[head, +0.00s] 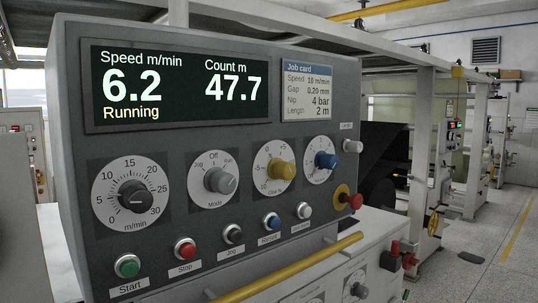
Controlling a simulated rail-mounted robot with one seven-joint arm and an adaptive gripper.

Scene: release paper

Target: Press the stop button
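The red stop button (185,248) is on the lower part of the grey control panel (75,150), with a "Stop" label below it. It sits in a row between the green start button (127,266) and the black jog button (233,234). The display (180,85) reads Speed 6.2 m/min, Count 47.7 m and "Running". My gripper is not in view, so its position relative to the button cannot be told.
Right of jog are a blue button (271,221) and a white button (304,210). A red mushroom button (350,198) protrudes at the panel's right edge. Several knobs sit above the row. A yellow bar (290,266) runs below the panel. Open floor (490,260) lies at right.

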